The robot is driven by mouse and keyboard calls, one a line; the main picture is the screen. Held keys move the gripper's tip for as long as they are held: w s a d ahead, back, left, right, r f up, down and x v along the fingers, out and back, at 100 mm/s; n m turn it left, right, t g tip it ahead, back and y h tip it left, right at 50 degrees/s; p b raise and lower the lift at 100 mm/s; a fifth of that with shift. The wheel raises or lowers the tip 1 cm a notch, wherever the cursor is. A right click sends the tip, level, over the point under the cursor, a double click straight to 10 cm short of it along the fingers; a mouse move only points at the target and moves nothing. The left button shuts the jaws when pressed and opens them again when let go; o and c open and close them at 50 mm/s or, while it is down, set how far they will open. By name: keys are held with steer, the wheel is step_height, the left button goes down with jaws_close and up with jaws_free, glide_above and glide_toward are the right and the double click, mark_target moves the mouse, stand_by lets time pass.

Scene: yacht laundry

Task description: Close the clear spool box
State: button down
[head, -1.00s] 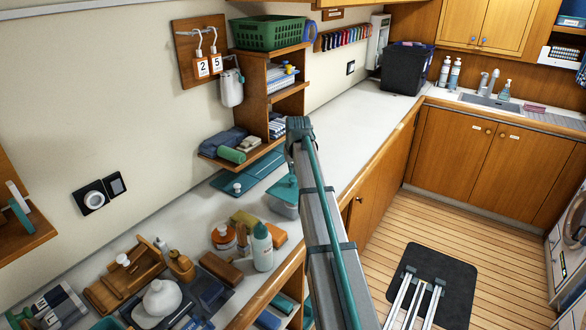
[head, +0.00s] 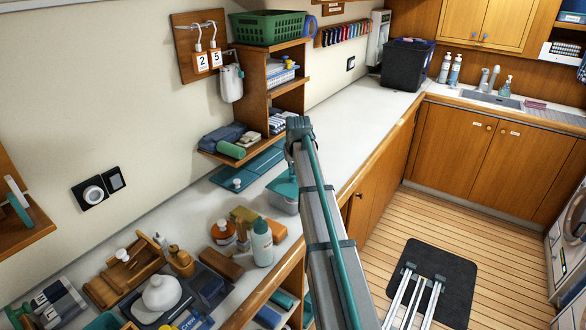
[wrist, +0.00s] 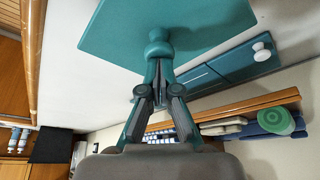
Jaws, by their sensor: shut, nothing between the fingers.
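The clear spool box (head: 284,206) stands on the counter, partly hidden behind my arm in the head view. Its teal lid (head: 281,186) shows above the clear wall; I cannot tell from here whether it sits fully down. In the wrist view a teal lid panel (wrist: 205,22) with a round teal knob (wrist: 159,48) fills the top. My gripper (wrist: 159,78) is shut and empty, its fingertips at the knob, touching it or very close. In the head view the fingers are hidden behind my arm.
A flat teal panel with a white knob (head: 236,185) lies left of the box. A spray bottle (head: 262,242) and orange sponges (head: 271,228) stand in front. A wooden shelf (head: 272,95) rises behind.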

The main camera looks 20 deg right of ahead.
steer(key=shift+r, duration=0.15)
steer(key=shift+r+p, duration=1.65)
steer(key=shift+r, duration=1.7)
steer(key=shift+d, duration=0.1)
